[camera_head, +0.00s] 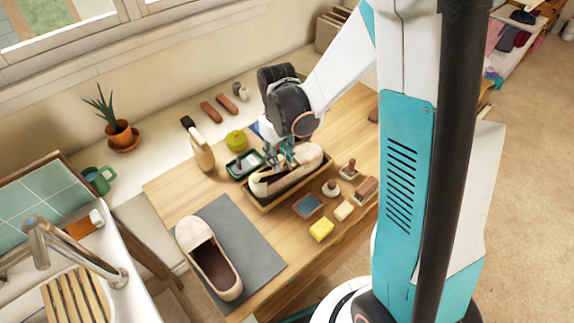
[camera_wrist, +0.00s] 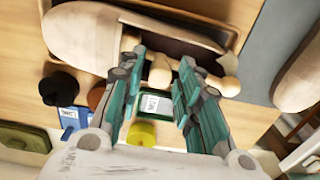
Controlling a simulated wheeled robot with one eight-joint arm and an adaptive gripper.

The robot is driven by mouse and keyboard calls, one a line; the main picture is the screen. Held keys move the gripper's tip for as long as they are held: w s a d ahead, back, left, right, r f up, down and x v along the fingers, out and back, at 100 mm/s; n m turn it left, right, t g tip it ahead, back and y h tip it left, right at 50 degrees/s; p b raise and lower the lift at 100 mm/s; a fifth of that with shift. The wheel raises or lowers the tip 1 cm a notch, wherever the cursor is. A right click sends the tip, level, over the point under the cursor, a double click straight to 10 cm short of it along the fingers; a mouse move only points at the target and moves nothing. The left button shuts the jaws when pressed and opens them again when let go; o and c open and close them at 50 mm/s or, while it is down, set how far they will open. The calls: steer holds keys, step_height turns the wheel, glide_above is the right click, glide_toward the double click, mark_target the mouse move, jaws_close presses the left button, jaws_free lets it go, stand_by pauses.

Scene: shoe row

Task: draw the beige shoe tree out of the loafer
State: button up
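The beige loafer (camera_head: 309,157) sits in a shallow wooden tray (camera_head: 268,207) on the table. In the wrist view the loafer (camera_wrist: 88,40) lies across the top, its dark opening toward the right. Pale beige rounded parts, apparently the shoe tree (camera_wrist: 160,71), show at the opening. Most of the tree is hidden inside the loafer or behind my fingers. My gripper (camera_head: 286,156) is over the opening, pointing down. In the wrist view my gripper (camera_wrist: 161,62) has its fingers apart, one on each side of a pale rounded part, with visible gaps. I cannot tell any contact.
Another beige shoe (camera_head: 190,232) lies on a grey mat (camera_head: 258,262) at front left. A yellow-green tin (camera_head: 237,140) and a green-rimmed box (camera_head: 233,172) stand behind the tray. A yellow sponge (camera_head: 321,230), a blue-topped block (camera_head: 308,206) and brushes are in front.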

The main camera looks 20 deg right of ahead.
jaws_close()
steer(key=shift+s+a+r+p, duration=0.3)
steer(key=shift+a+r, duration=0.2)
steer(key=shift+a, duration=0.45)
steer(key=shift+s+a+r+p, duration=0.25)
steer(key=shift+s+a+r, duration=0.15)
steer(key=shift+a, duration=0.6)
steer(key=shift+s+a+r+p, duration=0.3)
steer(key=shift+a+r, duration=0.25)
steer(key=shift+a, duration=0.4)
step_height(320, 180, up, 9)
steer(key=p, duration=0.6)
steer(key=shift+f, duration=0.1)
stand_by(0.3)
